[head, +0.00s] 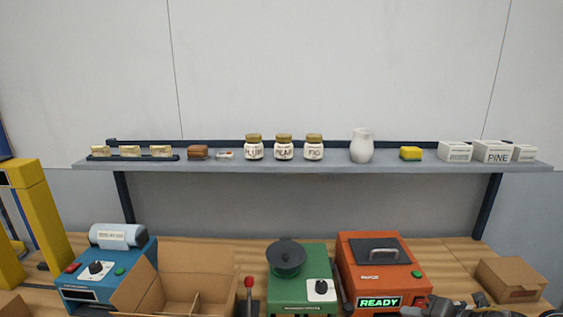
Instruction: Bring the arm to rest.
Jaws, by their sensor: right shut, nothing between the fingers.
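My right gripper (412,309) shows at the bottom edge, low on the right, in front of the orange machine (372,252). It is shut with nothing held. Part of it and most of my right arm are cut off by the frame's lower edge. My left gripper is not in view.
A wooden bench holds a blue machine (143,254), an open cardboard box (197,264), a red-knobbed lever (249,284), a green machine (312,263) and a closed carton (512,279). Above, a grey shelf (330,168) carries jars, a white pitcher (362,146) and small boxes. Yellow posts (42,215) stand left.

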